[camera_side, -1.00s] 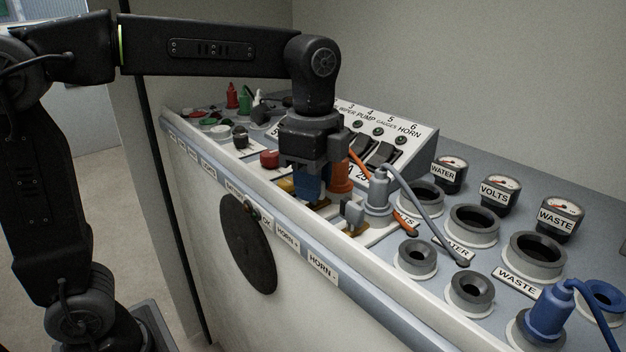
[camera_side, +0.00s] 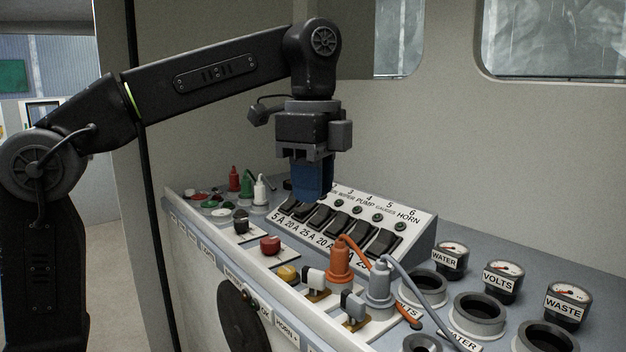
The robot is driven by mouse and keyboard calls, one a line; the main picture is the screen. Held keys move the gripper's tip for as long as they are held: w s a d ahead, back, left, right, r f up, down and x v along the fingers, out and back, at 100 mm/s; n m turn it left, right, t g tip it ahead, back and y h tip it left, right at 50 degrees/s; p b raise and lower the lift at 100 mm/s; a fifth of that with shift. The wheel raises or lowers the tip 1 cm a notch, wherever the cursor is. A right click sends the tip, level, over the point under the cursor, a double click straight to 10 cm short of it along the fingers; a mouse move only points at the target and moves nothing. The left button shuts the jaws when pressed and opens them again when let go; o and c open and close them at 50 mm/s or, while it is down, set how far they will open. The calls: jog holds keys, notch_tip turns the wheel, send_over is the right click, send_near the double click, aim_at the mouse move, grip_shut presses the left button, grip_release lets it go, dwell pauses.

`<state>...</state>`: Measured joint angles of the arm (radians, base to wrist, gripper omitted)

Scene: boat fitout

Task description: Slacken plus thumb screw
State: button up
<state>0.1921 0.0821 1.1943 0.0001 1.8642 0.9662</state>
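My gripper (camera_side: 312,192) hangs pointing down, raised above the switch panel, with a blue part at its lower end. I cannot tell whether its fingers are apart, and I see nothing clearly held. Two wing-headed thumb screws on brass-coloured bases stand near the front edge: a white-headed one (camera_side: 314,279) and a grey-headed one (camera_side: 353,302). Both are in front of and below my gripper, well apart from it. A "HORN +" label (camera_side: 287,334) is partly visible on the front edge below; I cannot tell for certain which screw is plus.
An orange plug (camera_side: 339,262) and a grey plug (camera_side: 379,285) with cables stand close behind the screws. Yellow (camera_side: 288,273), red (camera_side: 270,244) and black (camera_side: 241,222) knobs line the front. The sloped switch panel (camera_side: 424,229) rises behind. Gauges (camera_side: 502,278) and round sockets fill the right.

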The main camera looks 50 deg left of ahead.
jog(key=shift+r, duration=0.15)
jog(key=t+h, duration=0.2)
jog(key=h, duration=0.2)
send_near(316, 270)
jog(key=x, duration=1)
grip_shut()
